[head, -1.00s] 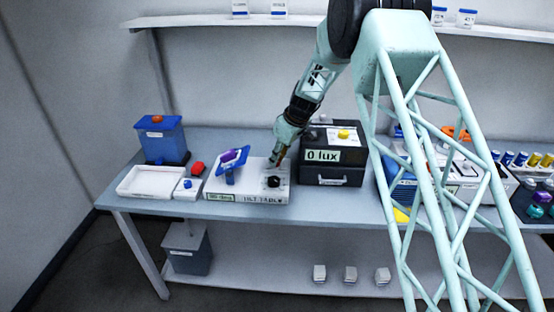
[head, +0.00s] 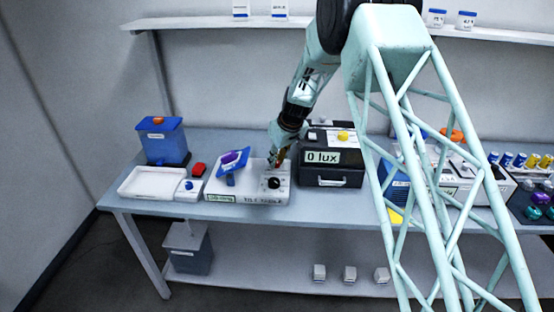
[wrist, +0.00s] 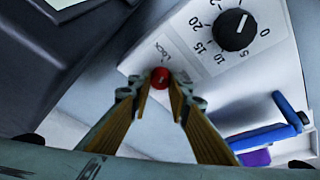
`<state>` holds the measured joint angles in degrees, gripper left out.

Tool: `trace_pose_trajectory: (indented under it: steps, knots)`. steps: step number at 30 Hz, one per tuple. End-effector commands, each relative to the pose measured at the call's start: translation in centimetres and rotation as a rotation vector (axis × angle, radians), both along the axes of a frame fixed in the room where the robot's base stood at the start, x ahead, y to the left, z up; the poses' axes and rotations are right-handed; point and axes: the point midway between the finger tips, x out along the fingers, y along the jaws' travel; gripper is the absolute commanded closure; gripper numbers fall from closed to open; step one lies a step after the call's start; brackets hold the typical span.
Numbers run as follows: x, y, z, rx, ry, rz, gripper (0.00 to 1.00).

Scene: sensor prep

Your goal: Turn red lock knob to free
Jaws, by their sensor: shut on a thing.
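The red lock knob (wrist: 160,78) is a small round knob beside the word LOCK on the white tilt-table unit (wrist: 275,60) in the wrist view. My gripper (wrist: 159,88) is shut on it, with one fingertip on each side. In the head view my gripper (head: 279,162) reaches down to the back of the white unit (head: 225,189) and hides most of the knob. The black dial (wrist: 236,30) with printed numbers is beside the knob; it also shows in the head view (head: 274,183). The knob's exact turn angle cannot be told.
A blue tilted plate (head: 229,167) with a purple piece stands on the unit's left. A dark box marked 0 lux (head: 330,175) stands close on the right.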

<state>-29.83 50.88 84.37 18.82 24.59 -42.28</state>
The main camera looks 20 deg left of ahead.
Motion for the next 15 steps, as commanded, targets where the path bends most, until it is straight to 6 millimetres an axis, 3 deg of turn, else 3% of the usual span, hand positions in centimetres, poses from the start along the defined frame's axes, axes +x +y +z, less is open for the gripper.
trace_pose_trajectory:
  steps: [15]
  knots:
    - [-0.02, 0.09, 0.14, 0.0, -0.002, -0.177, 0.93]
